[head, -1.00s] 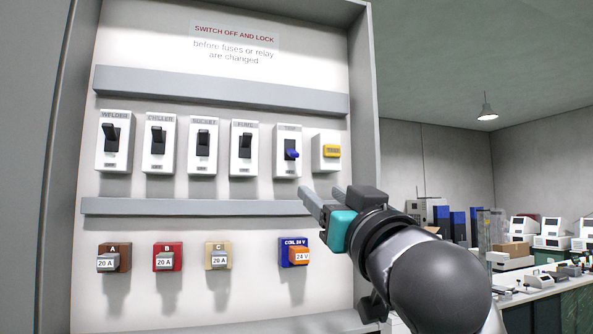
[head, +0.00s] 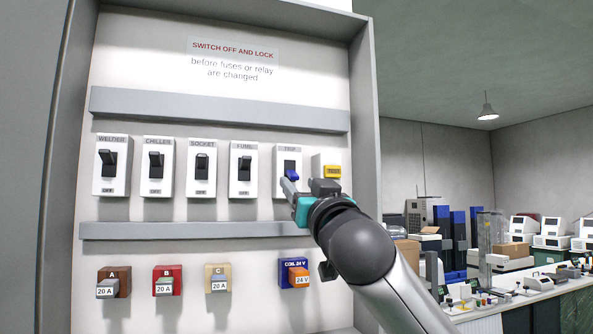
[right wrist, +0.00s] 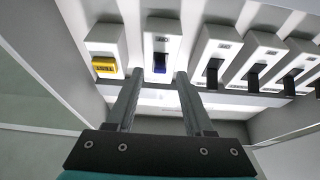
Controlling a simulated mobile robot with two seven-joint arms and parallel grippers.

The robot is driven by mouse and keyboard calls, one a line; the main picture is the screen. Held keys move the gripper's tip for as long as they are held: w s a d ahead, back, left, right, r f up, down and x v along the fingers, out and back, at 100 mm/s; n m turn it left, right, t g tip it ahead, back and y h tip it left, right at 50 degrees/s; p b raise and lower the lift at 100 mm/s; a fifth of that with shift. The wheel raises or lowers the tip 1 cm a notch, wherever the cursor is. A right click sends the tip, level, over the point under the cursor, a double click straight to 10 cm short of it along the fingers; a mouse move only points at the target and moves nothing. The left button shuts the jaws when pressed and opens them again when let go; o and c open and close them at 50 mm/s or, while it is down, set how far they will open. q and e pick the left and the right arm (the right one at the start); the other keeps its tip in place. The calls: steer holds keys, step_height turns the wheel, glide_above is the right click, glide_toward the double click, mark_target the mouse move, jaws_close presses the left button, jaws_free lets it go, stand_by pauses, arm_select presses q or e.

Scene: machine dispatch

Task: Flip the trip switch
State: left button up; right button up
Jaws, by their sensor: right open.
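The trip switch (head: 280,162) is a white box with a dark slot and a blue lever (head: 292,175), at the right of a row of switches. The lever sits in the lower part of its slot in the head view. My right gripper (head: 290,187) is at the lower part of this switch, hiding some of it. In the right wrist view, my right gripper (right wrist: 158,75) is open, its fingers apart on either side of the blue lever (right wrist: 160,63). I cannot tell whether they touch it. My left gripper is not in view.
A white box with a yellow part (head: 332,172) is close right of the trip switch. The fume switch (head: 243,185) and other black-lever switches stand to the left. A grey rail (head: 180,231) runs below, above a row of fuses and the coil relay (head: 292,268). The cabinet wall (head: 367,130) borders the right.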

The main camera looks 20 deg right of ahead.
mark_target(295, 179)
steer(key=shift+p+x, duration=0.5)
steer(key=shift+x, duration=1.05)
jaws_close()
